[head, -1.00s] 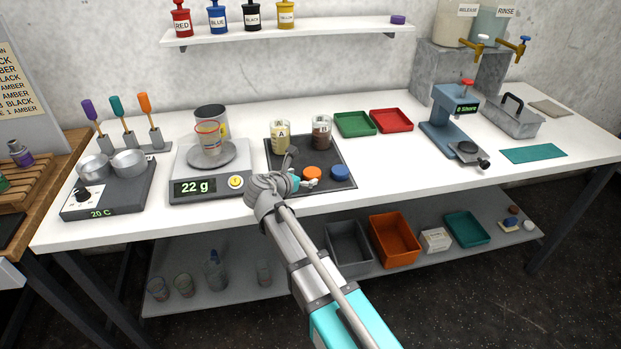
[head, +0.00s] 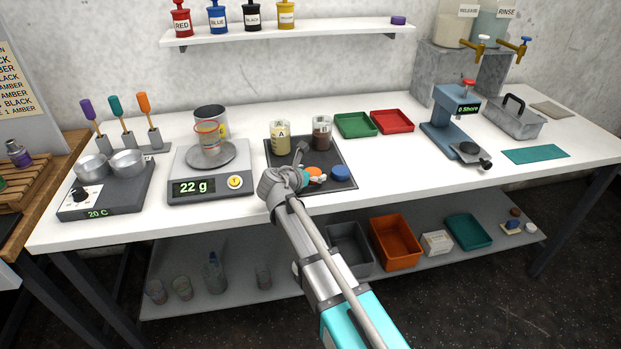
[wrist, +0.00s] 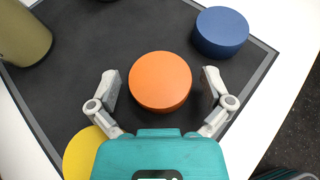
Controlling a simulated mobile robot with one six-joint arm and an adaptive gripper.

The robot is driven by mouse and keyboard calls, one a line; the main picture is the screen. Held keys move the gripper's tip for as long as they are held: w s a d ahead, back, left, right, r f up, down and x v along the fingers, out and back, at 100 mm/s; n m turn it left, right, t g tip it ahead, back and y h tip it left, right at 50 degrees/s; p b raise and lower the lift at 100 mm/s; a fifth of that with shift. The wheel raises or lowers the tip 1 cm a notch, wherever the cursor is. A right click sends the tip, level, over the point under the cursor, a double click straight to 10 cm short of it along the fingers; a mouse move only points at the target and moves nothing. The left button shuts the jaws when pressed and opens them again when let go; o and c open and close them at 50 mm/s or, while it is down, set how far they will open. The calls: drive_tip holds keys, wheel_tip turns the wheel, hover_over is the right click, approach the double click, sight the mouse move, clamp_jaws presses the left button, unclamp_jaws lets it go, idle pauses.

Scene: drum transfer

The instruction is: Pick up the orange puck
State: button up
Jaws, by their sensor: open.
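The orange puck (wrist: 160,80) lies on the dark mat (wrist: 110,28). In the wrist view it sits between the two open fingers of my gripper (wrist: 162,92), with a gap on each side. In the head view the orange puck (head: 314,173) is partly covered by my gripper (head: 308,180), which is at the mat's front part. My gripper is open and holds nothing. How far the fingertips are above the mat is hard to tell.
A blue puck (wrist: 220,31) lies right of the orange one, and a yellow puck (wrist: 84,152) is partly hidden beside my left finger. Cup A (head: 280,137) and cup B (head: 322,133) stand at the mat's back. The scale (head: 208,186) is to the left.

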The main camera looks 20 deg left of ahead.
idle(0.5)
drive_tip(key=c, duration=1)
